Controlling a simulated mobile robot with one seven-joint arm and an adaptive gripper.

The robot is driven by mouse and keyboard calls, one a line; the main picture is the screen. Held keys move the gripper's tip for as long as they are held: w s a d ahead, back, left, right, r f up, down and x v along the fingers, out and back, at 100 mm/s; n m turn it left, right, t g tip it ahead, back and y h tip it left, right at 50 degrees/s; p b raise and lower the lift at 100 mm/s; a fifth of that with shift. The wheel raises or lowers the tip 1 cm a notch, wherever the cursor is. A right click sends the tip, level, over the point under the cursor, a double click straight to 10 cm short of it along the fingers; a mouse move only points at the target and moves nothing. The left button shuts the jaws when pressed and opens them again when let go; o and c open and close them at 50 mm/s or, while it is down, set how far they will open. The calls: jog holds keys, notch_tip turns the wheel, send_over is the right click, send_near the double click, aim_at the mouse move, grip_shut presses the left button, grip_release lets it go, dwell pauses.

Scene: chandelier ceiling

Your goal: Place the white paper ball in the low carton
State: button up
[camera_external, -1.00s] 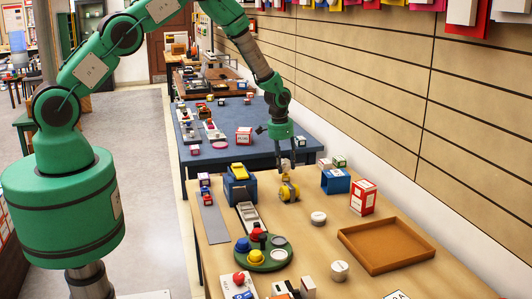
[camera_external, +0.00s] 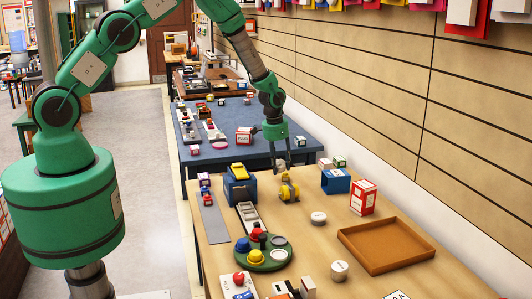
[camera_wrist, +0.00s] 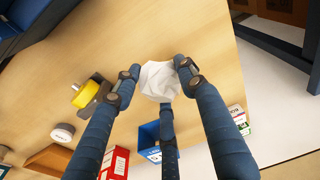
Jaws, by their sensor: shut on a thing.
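My gripper (camera_external: 281,162) is above the far part of the wooden table. In the wrist view its fingers (camera_wrist: 158,78) are closed around the white paper ball (camera_wrist: 157,82), which shows as a crumpled white lump between the fingertips. The low carton (camera_external: 388,267), a shallow brown open tray, lies on the right side of the table, nearer the camera than my gripper. Its inside looks empty.
A yellow tape dispenser (camera_external: 289,188) stands close by my gripper. A blue box (camera_external: 336,182), a red-and-white box (camera_external: 363,198) and a white round piece (camera_external: 318,217) stand between gripper and carton. A green round tray (camera_external: 262,255) holds coloured pieces. Table around the carton is mostly clear.

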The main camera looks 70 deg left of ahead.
aim_at(279, 160)
jog(key=shift+r, duration=0.1)
jog(key=shift+r, duration=0.6)
notch_tip(279, 160, up, 4)
jog(key=shift+r, duration=0.2)
jog(key=w+d+m+b, duration=0.1)
jog(key=w+d, duration=0.1)
jog(key=d, duration=2.2)
jog(key=w+d+m+b, duration=0.1)
jog(key=w+d+b, duration=0.1)
jog(key=d, duration=2.1)
jog(key=shift+w+a+f, duration=0.1)
jog(key=shift+w+f, duration=0.05)
jog(key=shift+f, duration=2.35)
jog(key=shift+w, duration=0.1)
jog(key=w+d, duration=0.1)
jog(key=w, duration=0.4)
jog(key=w+d+f, duration=0.1)
jog(key=w+d, duration=0.1)
jog(key=w, duration=0.3)
jog(key=w+d, duration=0.1)
jog(key=w, duration=0.4)
jog(key=shift+d+f, duration=0.25)
jog(key=shift+d, duration=0.1)
